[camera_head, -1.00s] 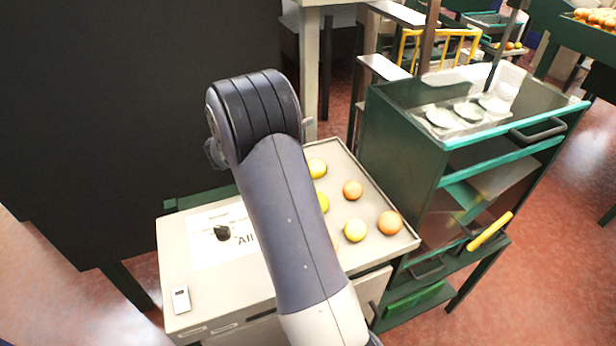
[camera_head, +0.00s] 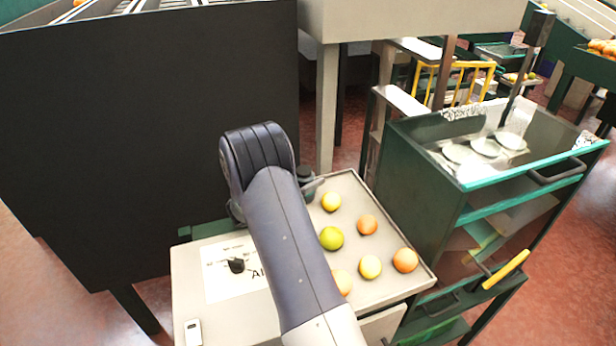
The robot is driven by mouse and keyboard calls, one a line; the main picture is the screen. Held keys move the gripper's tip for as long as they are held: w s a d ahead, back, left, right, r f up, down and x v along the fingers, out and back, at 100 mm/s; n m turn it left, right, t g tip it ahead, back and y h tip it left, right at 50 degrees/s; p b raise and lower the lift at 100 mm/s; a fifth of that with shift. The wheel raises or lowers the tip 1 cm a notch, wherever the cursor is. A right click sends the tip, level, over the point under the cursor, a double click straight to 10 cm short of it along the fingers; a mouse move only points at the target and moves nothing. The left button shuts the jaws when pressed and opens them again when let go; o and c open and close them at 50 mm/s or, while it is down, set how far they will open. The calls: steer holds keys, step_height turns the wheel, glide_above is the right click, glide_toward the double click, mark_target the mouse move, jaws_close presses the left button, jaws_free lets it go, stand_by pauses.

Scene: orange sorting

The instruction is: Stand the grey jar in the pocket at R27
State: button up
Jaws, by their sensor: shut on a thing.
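My arm rises from the bottom middle and bends away at its dark upper joint. My gripper is hidden behind this arm; only a small dark part of my wrist shows at its right side. I cannot see the gripper's fingers or what is between them. The grey jar is not visible. No pocket marked R27 can be made out.
A pale bench tray (camera_head: 384,226) holds oranges and yellow-green fruit, including a green one (camera_head: 331,238). A printed sheet (camera_head: 219,279) with a black knob (camera_head: 236,265) lies left. A green glass-topped cart (camera_head: 424,172) stands right, with white dishes (camera_head: 486,147). A black panel (camera_head: 140,140) blocks the left.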

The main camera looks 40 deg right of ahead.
steer(key=shift+f, duration=0.2)
steer(key=o, duration=1.1)
steer(key=shift+r, duration=0.1)
